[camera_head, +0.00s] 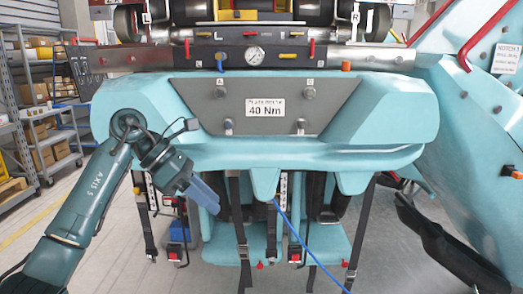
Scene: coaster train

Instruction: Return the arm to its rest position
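My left arm (90,200) comes in from the lower left, bends at a joint in front of the coaster car's left side and points down to the right. Its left gripper (207,198) has blue-grey fingers, seen from the side, in front of the car's underside and near the hanging straps. I see nothing held in it, but the angle does not show whether the fingers are apart. My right gripper is not in view.
The turquoise coaster car (290,150) fills the middle, with a plate marked 40 Nm (265,106) and a pressure gauge (255,54). Black straps (241,235) and a blue cable (297,240) hang below. Shelves with boxes (38,110) stand left. Floor shows at lower left.

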